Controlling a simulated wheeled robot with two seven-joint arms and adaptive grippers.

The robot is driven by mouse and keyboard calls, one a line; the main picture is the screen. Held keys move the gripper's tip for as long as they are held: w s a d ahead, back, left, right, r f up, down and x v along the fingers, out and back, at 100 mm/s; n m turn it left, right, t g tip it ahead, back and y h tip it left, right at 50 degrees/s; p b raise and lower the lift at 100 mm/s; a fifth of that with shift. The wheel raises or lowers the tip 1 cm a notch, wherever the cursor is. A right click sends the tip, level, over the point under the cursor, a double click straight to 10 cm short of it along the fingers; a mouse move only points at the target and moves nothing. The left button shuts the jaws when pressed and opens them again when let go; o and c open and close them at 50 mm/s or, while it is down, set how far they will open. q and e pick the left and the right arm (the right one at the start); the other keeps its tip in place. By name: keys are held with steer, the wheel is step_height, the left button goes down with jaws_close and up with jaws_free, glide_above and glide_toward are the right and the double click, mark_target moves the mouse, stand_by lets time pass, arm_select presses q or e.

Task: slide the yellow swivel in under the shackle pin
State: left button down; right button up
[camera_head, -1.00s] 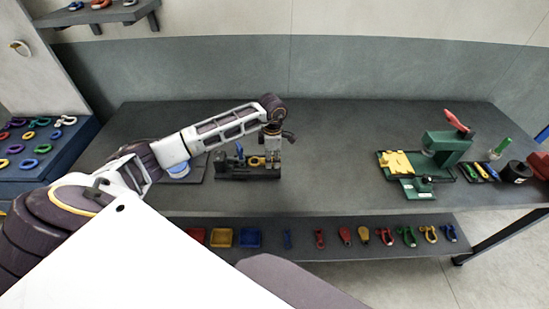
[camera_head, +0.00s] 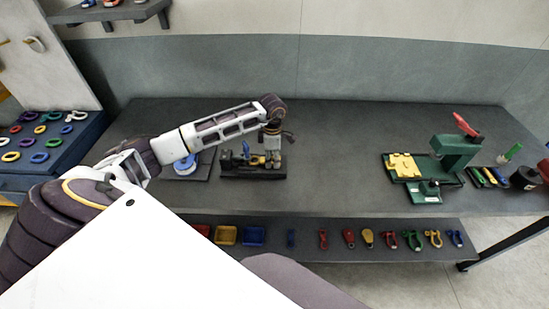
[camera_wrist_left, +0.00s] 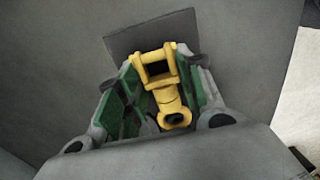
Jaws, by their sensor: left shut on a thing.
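The yellow swivel (camera_wrist_left: 160,82) is between the green-padded fingers of my left gripper (camera_wrist_left: 155,95) in the left wrist view, its forked end pointing away. In the head view my left gripper (camera_head: 271,160) reaches down at the right part of a dark fixture (camera_head: 238,174) on the bench. A small patch of the yellow swivel (camera_head: 256,160) shows just left of the fingers. A blue part (camera_head: 246,150) stands upright on the fixture to the left of it. The shackle and its pin are too small to make out, and I cannot tell whether the swivel touches them. My right gripper is not in view.
A round blue piece on a dark plate (camera_head: 186,164) lies left of the fixture, under my arm. A green press (camera_head: 456,150) with a yellow block (camera_head: 403,165) stands at the right. The bench (camera_head: 335,160) between is clear. A lower shelf (camera_head: 300,264) holds trays and coloured shackles.

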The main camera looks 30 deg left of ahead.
arm_select(q)
steer(key=shift+s+a, duration=0.35)
steer(key=shift+a, duration=0.25)
steer(key=shift+s+a, duration=0.35)
steer(key=shift+a, duration=0.2)
stand_by(0.6)
steer(key=c, duration=0.9)
jaws_free()
steer(key=shift+o, duration=0.2)
step_height(320, 180, up, 12)
steer(key=shift+f, duration=0.1)
stand_by(0.4)
